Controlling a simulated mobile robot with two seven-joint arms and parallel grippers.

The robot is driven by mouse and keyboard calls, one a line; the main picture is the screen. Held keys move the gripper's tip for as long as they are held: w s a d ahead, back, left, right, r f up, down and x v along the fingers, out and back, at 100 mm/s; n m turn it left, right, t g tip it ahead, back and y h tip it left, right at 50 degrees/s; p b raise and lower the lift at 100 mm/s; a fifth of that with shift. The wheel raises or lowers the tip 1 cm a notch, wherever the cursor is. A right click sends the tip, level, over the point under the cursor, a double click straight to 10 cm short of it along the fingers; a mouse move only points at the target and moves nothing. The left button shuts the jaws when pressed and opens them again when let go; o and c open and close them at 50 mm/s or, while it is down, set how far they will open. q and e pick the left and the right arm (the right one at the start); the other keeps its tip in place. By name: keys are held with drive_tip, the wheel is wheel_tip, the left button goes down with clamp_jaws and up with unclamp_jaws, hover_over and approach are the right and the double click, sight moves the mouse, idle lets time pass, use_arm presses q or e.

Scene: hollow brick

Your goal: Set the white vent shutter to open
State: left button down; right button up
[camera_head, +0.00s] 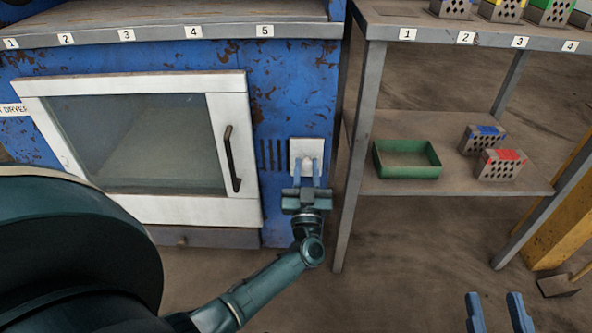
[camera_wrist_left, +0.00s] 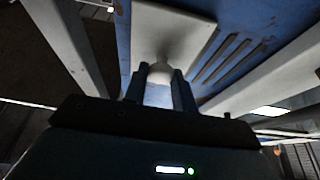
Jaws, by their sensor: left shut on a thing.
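The white vent shutter (camera_head: 306,146) is a square plate on the blue dryer front, right of the oven-like door. Dark vertical vent slots (camera_head: 270,154) show uncovered just left of it; in the left wrist view the slots (camera_wrist_left: 222,62) show to the right of the plate (camera_wrist_left: 172,32). My left gripper (camera_head: 307,172) is at the plate, its fingers shut on the shutter's pale knob (camera_wrist_left: 160,72). The fingers hide part of the knob. My right gripper (camera_head: 497,312) shows at the bottom right, its two blue fingertips apart with nothing between them.
The blue dryer has a white-framed glass door (camera_head: 140,140) with a dark handle (camera_head: 232,158). A metal shelf stands close on the right; its post (camera_head: 357,170) is beside my left gripper. A green tray (camera_head: 407,172) and perforated bricks (camera_head: 500,165) sit on its lower board.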

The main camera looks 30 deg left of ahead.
use_arm(q)
drive_tip(key=shift+w+d, duration=0.15)
drive_tip(key=shift+d, duration=0.05)
drive_tip(key=c, duration=1.2)
unclamp_jaws()
drive_tip(key=shift+o, duration=0.2)
